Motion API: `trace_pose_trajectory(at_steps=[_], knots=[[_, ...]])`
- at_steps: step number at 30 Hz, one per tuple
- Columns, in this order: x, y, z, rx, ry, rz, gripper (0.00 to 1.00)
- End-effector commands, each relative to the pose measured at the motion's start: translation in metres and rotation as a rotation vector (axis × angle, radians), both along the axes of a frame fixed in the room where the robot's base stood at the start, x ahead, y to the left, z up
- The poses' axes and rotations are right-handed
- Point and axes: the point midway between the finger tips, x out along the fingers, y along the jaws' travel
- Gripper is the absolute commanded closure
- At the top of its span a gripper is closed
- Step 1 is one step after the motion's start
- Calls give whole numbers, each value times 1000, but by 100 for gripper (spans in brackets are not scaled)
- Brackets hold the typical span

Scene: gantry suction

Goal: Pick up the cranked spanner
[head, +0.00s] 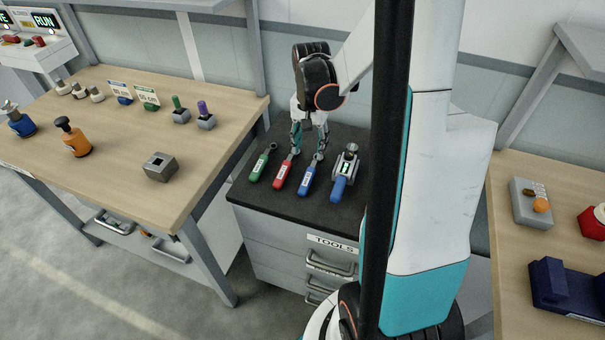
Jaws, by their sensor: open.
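Several tools with coloured handles lie side by side on the dark top of the tool cabinet (250,200). They are a green-handled tool with a ring end (259,166), a red-handled tool (284,175), a blue-handled tool (308,180) and a blue-handled tool with a grey head and small display (343,175). I cannot tell from this view which is the cranked spanner. My gripper (307,152) points down, open, with its fingers at the far ends of the red and plain blue tools. The fingers partly hide those tools' heads. I cannot tell whether they touch anything.
A wooden bench (110,185) on the left holds an orange bottle (73,138), a grey block (160,167) and small colored-handled items. A right bench (505,265) holds a grey box (531,203) and a dark blue fixture (570,290). My arm hides the cabinet's right side.

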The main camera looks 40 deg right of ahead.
Motion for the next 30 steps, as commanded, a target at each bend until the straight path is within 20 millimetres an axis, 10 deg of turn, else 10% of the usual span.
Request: trace_pose_trajectory(at_steps=[7, 30], knots=[[1, 0, -50, 0, -1, 1, 53], [-1, 0, -117, 0, -1, 2, 53]])
